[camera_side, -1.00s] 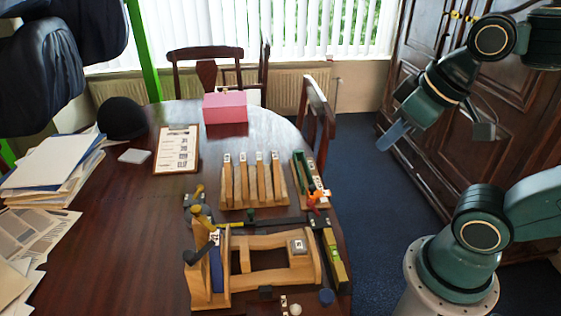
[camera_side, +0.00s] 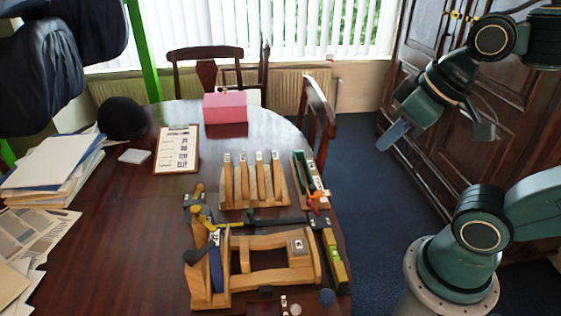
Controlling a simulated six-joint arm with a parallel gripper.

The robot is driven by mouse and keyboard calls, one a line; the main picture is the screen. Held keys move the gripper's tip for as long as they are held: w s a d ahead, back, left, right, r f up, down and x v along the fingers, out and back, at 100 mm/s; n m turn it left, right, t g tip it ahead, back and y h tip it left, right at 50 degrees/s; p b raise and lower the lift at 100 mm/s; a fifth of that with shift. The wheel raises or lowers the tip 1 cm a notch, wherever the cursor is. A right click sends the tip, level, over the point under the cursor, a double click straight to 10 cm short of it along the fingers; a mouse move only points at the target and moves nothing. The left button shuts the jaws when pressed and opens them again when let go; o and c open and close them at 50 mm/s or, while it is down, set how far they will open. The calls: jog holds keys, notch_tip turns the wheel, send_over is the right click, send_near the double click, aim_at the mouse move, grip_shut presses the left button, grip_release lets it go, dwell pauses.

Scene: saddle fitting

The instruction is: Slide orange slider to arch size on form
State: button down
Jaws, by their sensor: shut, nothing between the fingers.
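A small orange piece (camera_side: 315,200), which looks like the orange slider, sits at the near end of a narrow wooden gauge (camera_side: 304,172) with a green part, at the table's right edge. Its exact setting is too small to read. A clipboard with a printed form (camera_side: 177,148) lies flat on the table; its writing is not legible. My gripper (camera_side: 393,135) is in the air to the right of the table, beyond its edge, shut and empty. It is well apart from the orange piece and the form.
A wooden rack with several upright slats (camera_side: 254,183) stands left of the gauge. A wooden saddle frame (camera_side: 262,243) with clamps is in front. A pink box (camera_side: 225,107), a black hat (camera_side: 122,118) and papers (camera_side: 52,162) lie farther off. The table's left middle is clear.

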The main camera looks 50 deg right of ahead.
jog(key=c, duration=1.3)
grip_release()
jog(key=shift+w+r, duration=0.1)
jog(key=shift+w, duration=0.1)
jog(key=g, duration=0.8)
send_over(312, 186)
jog(key=w+a, duration=0.1)
jog(key=a, duration=0.2)
jog(key=w+x, duration=0.1)
jog(key=x, duration=0.6)
jog(key=w+d+f, duration=0.1)
jog(key=f, duration=0.2)
jog(key=w+d+f+g, duration=0.1)
jog(key=w+f, duration=0.1)
jog(key=f, duration=0.1)
jog(key=w+d+f+g, duration=0.1)
jog(key=w+f, duration=0.1)
jog(key=f, duration=0.1)
jog(key=shift+w+f, duration=0.15)
jog(key=shift+f, duration=0.15)
jog(key=shift+f, duration=0.15)
jog(key=x, duration=1.3)
jog(key=shift+f, duration=0.15)
